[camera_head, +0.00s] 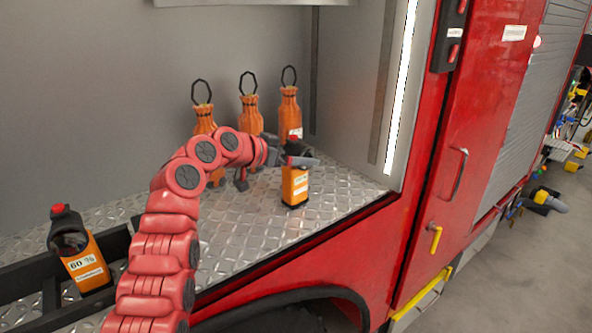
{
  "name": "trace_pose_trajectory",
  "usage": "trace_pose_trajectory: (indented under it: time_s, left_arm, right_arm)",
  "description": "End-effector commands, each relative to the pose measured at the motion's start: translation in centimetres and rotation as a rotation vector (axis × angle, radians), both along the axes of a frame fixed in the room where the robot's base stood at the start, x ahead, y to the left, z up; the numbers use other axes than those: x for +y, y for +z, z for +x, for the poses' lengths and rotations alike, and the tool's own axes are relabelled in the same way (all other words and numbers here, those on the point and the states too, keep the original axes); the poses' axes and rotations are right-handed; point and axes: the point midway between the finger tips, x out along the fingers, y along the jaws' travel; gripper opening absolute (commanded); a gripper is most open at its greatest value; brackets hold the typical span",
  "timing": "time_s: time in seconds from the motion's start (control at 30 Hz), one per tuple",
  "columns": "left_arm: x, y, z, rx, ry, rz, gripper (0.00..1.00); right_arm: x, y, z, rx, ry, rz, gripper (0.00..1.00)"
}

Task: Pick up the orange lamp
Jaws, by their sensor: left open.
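An orange lamp (295,188) with a black top and a white label stands upright near the front edge of the metal shelf. My left gripper (294,157) is open at the lamp's black top, with a grey finger across the front of it. I cannot tell whether the fingers touch it. A second orange lamp (88,266), with a black head, a red button and a label reading "60", stands tilted at the left. My right gripper is not in view.
Behind my arm stand several orange bottle-shaped things with black loops, one of them (289,108) at the right. The tread-plate shelf (245,225) is bare at front centre. A grey wall and a lit post (402,90) bound it.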

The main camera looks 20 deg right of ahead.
Motion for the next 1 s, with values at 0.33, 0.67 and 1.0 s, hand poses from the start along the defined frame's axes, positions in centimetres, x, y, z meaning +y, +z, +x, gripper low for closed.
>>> trace_pose_trajectory:
  time_s: [0.33,0.67,1.0]
  left_arm:
    - [-0.54,-0.46,0.29,0.002,0.000,0.001,1.00]
    - [-0.54,-0.43,0.27,0.002,0.000,0.001,0.41]
    - [-0.55,-0.34,0.25,0.001,0.000,0.000,0.00]
  right_arm:
    - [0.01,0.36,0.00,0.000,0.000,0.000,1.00]
    - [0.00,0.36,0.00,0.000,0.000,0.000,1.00]
    - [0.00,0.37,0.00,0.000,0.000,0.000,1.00]
